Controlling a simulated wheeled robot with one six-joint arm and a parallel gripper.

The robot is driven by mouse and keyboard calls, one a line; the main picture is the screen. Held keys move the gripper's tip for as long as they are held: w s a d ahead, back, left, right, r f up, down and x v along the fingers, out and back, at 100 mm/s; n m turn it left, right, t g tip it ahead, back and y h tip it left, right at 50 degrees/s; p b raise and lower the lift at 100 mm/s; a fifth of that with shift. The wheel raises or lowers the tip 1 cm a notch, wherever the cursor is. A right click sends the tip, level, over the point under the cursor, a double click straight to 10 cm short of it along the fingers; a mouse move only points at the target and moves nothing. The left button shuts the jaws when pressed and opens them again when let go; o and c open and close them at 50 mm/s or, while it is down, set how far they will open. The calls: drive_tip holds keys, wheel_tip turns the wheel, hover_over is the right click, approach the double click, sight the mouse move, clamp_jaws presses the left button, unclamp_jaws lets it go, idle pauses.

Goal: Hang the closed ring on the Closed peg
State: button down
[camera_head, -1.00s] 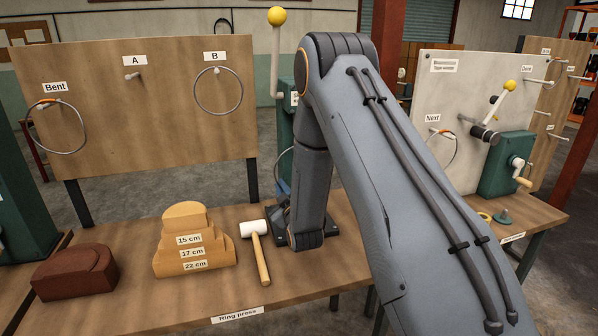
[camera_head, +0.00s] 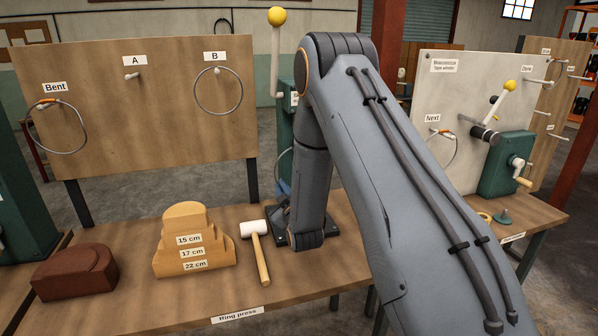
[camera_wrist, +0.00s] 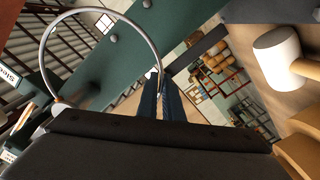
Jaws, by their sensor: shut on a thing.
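The ring (camera_wrist: 103,12) is a thin metal hoop with an unbroken arc in the upper left of the wrist view; its lower part is hidden by my gripper body. My gripper (camera_wrist: 163,92) is shut on the ring's right side. In the head view my forearm hides the gripper, and a bit of the ring's arc (camera_head: 278,160) shows just left of my arm, beside the green press. I cannot make out a peg labelled Closed in either view.
A wooden board carries the Bent peg with a ring (camera_head: 61,152), an empty A peg (camera_head: 132,76) and the B peg with a ring (camera_head: 241,92). The bench holds a stepped wooden form (camera_head: 190,243), a brown block (camera_head: 75,272) and a mallet (camera_head: 261,262). A tape winder (camera_head: 504,165) stands right.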

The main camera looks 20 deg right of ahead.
drive_tip(key=shift+r+p, duration=0.5)
drive_tip(key=shift+r, duration=0.5)
drive_tip(key=shift+s+p, duration=1.4)
drive_tip(key=shift+s, duration=5.1)
drive_tip(key=s+r+p, duration=0.4)
drive_tip(key=s+r, duration=0.1)
drive_tip(key=r, duration=0.1)
drive_tip(key=shift+p, duration=0.3)
